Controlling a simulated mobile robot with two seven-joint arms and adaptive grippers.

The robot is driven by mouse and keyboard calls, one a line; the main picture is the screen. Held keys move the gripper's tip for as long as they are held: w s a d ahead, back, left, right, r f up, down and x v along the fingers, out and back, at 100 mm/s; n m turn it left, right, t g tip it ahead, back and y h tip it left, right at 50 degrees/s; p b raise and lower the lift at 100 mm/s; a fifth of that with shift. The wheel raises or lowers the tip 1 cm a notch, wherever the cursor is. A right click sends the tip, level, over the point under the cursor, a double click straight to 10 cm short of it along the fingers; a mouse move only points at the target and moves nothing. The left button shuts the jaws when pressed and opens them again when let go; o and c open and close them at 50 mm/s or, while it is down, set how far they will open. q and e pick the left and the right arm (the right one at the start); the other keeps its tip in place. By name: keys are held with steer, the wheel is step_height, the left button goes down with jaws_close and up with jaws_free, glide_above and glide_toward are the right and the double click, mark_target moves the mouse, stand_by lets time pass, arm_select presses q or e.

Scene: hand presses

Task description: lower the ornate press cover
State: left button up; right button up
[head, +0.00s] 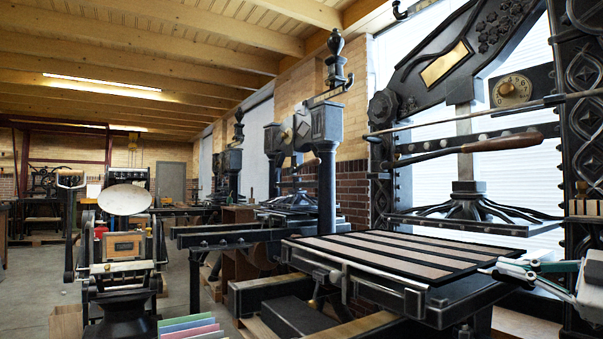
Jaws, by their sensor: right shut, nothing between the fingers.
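The ornate press (584,140) stands at the right, black with raised diamond ornament and a slanted top arm. Its flat bed (408,252) is dark-framed with pinkish-brown strips and lies about level. I cannot tell a separate cover from the bed here. A black platen (468,218) hangs above the bed with a clear gap. A long bar with a wooden handle (503,142) crosses in front of the press. My right gripper (502,269) is shut and empty at the bed's right corner, pointing left; whether it touches the bed is unclear. My left gripper is out of view.
A second hand press (325,170) stands behind to the left, with its rails reaching left. A small press with a round disc (124,200) stands further left. Coloured boards (188,325) lie at the bottom. Grey floor (40,285) is open at left.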

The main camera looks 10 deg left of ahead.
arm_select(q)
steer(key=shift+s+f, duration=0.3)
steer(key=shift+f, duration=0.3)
arm_select(e)
steer(key=shift+g+h, duration=0.3)
steer(key=f, duration=0.3)
steer(key=w+f, duration=0.1)
steer(key=f, duration=0.1)
steer(key=shift+d, duration=0.3)
steer(key=shift+o, duration=0.3)
steer(key=shift+s+d+f, duration=0.1)
steer(key=shift+s+d, duration=0.2)
steer(key=shift+s, duration=0.15)
steer(key=o, duration=1)
steer(key=shift+s+d, duration=0.35)
steer(key=shift+s, duration=0.15)
steer(key=o, duration=0.7)
steer(key=shift+s+d, duration=0.2)
steer(key=shift+d, duration=0.3)
arm_select(q)
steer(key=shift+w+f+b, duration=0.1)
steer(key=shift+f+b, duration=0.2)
steer(key=shift+b, duration=0.05)
arm_select(e)
steer(key=s+d, duration=0.1)
steer(key=s+d+r, duration=0.1)
steer(key=s, duration=0.2)
steer(key=shift+d+r, duration=0.4)
steer(key=shift+r, duration=0.1)
